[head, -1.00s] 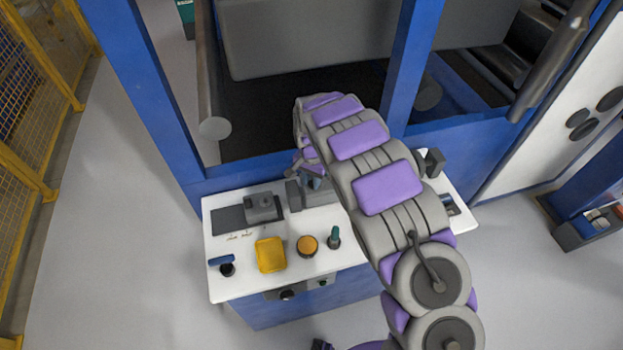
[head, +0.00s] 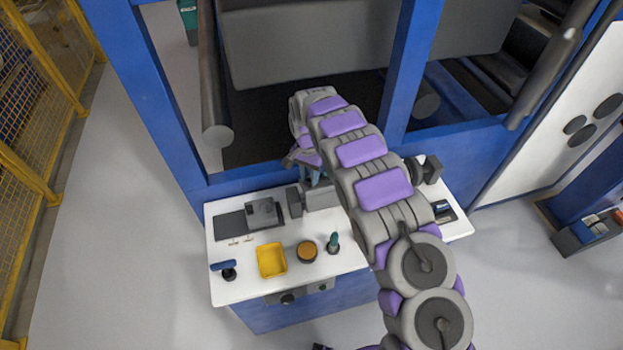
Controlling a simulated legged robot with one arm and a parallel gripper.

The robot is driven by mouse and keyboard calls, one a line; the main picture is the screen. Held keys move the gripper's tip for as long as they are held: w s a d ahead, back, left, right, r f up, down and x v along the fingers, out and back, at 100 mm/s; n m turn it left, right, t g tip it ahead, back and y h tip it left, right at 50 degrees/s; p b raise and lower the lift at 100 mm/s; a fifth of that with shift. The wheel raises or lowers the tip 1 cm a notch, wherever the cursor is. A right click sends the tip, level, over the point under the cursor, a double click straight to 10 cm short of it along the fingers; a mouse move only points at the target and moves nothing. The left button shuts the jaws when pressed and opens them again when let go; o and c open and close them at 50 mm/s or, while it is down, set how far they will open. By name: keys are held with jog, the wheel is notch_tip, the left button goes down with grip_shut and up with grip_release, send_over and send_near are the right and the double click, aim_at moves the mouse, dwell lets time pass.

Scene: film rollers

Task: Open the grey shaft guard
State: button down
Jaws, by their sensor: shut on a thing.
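The grey shaft guard seems to be the grey box-like cover (head: 322,198) at the back of the white bench, partly hidden behind my arm. My gripper (head: 312,178) is at its upper edge, close against the blue frame. The gripper is shut on what appears to be this guard. The fingertips are small and partly covered by my own wrist, so the exact contact cannot be made out. A dark upright block (head: 294,203) stands just left of the guard. How far the guard is open cannot be told.
The white bench (head: 240,289) carries a dark plate with a grey block (head: 262,213), a yellow tray (head: 271,260), an orange-topped round pot (head: 307,250), a green-handled tool (head: 333,243) and a blue-handled tool (head: 225,267). Blue posts (head: 409,75) rise behind it.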

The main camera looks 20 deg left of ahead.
jog(key=shift+w+a+r+p, duration=0.25)
jog(key=shift+w+a, duration=0.05)
jog(key=shift+w, duration=0.2)
jog(key=shift+w+a+r+p, duration=0.2)
jog(key=shift+w+a, duration=0.1)
jog(key=shift+w, duration=0.15)
jog(key=shift+w+a+p, duration=0.3)
jog(key=shift+w+a, duration=0.1)
jog(key=shift+w, duration=0.1)
jog(key=shift+a, duration=0.1)
jog(key=c, duration=1.2)
grip_release()
jog(key=shift+a+f, duration=0.1)
jog(key=shift+a, duration=0.05)
jog(key=shift+c, duration=0.2)
jog(key=o, duration=0.3)
jog(key=shift+a+f, duration=0.15)
jog(key=shift+a, duration=0.15)
jog(key=shift+o, duration=0.2)
jog(key=shift+d, duration=0.4)
jog(key=shift+w, duration=0.1)
jog(key=shift+w, duration=0.1)
